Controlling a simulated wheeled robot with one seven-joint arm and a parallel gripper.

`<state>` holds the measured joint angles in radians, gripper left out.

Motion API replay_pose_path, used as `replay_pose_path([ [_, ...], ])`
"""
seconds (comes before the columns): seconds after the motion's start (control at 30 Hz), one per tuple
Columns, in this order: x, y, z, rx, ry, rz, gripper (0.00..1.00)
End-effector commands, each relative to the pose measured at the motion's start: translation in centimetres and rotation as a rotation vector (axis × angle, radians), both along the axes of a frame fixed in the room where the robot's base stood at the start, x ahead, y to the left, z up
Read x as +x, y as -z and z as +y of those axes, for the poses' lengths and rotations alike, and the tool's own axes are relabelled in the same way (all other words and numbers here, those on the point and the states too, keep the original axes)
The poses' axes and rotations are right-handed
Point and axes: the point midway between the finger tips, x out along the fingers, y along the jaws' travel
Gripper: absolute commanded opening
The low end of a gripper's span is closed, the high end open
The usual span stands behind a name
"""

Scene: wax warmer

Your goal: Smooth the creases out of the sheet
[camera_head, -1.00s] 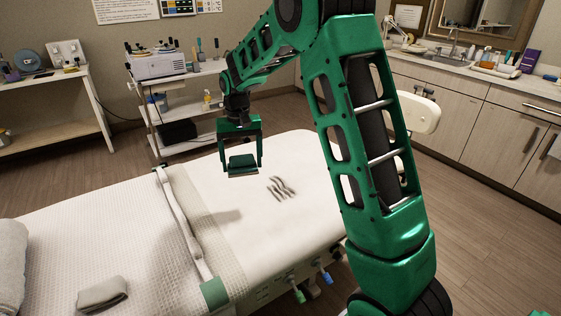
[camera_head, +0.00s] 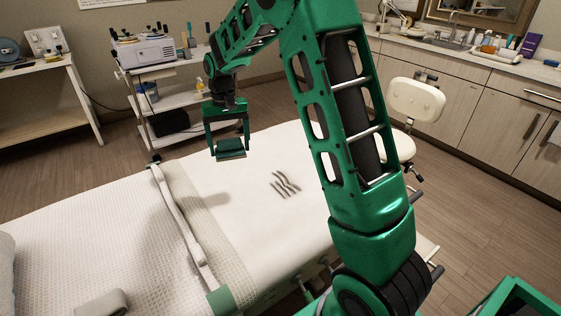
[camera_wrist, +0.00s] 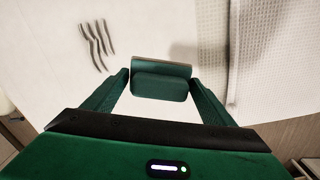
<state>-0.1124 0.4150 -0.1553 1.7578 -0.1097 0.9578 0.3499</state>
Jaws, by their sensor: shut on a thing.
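The white sheet (camera_head: 245,215) covers the right part of the treatment bed. Several dark wavy creases (camera_head: 284,184) show near its middle, and they also appear at the upper left of the wrist view (camera_wrist: 96,42). My gripper (camera_head: 230,147) is above the far edge of the sheet, to the left of and beyond the creases. It is shut on a dark green block (camera_wrist: 160,82), which has a paler strip along its far edge in the wrist view. The block appears held above the sheet, apart from the creases.
A pale bar (camera_head: 180,225) crosses the bed left of the creases, beside a textured blanket (camera_head: 100,225). A folded grey cloth (camera_head: 103,303) lies at the near left. A trolley (camera_head: 170,85) stands behind the bed, and a white stool (camera_head: 415,100) stands beyond its right end.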

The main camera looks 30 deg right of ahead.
Motion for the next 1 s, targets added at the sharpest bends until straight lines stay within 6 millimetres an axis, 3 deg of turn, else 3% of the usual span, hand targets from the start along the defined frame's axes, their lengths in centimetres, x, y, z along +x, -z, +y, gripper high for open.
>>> replay_pose_path([
  [0.23, -0.4, 1.2, -3.0, 0.002, 0.025, 0.002, 0.60],
  [0.5, -2.7, 6.1, -11.4, 0.004, 0.062, 0.003, 0.60],
  [0.7, -4.8, 8.9, -16.0, 0.003, 0.076, 0.002, 0.60],
  [1.0, -5.7, 9.9, -17.6, 0.001, 0.076, 0.000, 0.60],
])
